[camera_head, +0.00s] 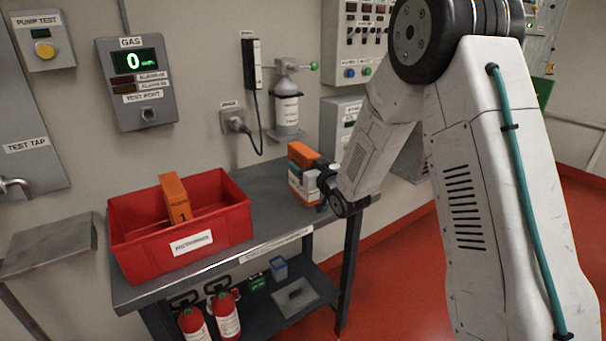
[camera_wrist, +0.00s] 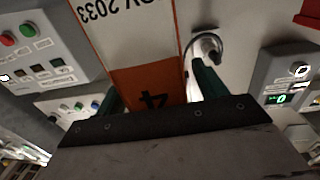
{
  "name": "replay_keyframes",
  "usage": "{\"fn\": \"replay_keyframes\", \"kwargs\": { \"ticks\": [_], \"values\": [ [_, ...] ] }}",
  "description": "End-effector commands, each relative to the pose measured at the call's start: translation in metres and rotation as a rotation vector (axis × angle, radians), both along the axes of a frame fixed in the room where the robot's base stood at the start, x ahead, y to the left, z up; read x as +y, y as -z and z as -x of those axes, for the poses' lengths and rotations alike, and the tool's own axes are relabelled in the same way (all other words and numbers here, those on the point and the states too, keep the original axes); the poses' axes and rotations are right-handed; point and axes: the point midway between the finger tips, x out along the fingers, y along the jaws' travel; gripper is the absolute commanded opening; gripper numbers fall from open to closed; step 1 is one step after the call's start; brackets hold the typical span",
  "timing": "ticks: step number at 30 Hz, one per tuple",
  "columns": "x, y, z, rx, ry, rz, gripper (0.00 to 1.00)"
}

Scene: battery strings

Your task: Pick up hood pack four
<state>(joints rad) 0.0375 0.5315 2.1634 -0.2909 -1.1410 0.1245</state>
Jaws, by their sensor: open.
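Hood pack four, an orange and white box (camera_head: 302,178), stands at the right end of the grey bench in the head view. In the wrist view the pack (camera_wrist: 148,80) shows large and upside down, with a "4" on its orange part and a date on its white part. My gripper (camera_head: 325,180) is at the pack's right side in the head view. In the wrist view the gripper's dark green fingers (camera_wrist: 158,88) are apart, one on each side of the pack. Contact between fingers and pack cannot be told.
A red divided crate (camera_head: 140,249) holds an orange pack marked 1 (camera_head: 174,198) on the bench's left part. The bench top (camera_head: 265,215) between crate and pack four is clear. The wall behind carries a gas cylinder (camera_head: 287,108) and a plug with cable (camera_head: 235,122).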

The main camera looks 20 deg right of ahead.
Motion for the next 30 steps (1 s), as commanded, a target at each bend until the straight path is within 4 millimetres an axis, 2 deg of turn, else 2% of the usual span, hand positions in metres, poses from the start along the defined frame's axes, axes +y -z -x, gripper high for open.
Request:
{"fn": "replay_keyframes", "kwargs": {
  "ticks": [7,12,14,15,23,30],
  "values": [
    [0.003,0.0,-0.002,0.001,-0.003,0.0,0.71],
    [0.003,0.0,-0.001,0.001,-0.002,0.0,0.24],
    [0.003,0.0,-0.001,0.001,-0.002,0.0,0.07],
    [0.003,-0.001,-0.002,-0.002,-0.002,0.001,0.04],
    [0.003,-0.003,-0.002,-0.003,-0.002,0.0,0.04],
    [0.003,-0.019,-0.002,-0.005,-0.002,0.0,0.04]
  ]
}}
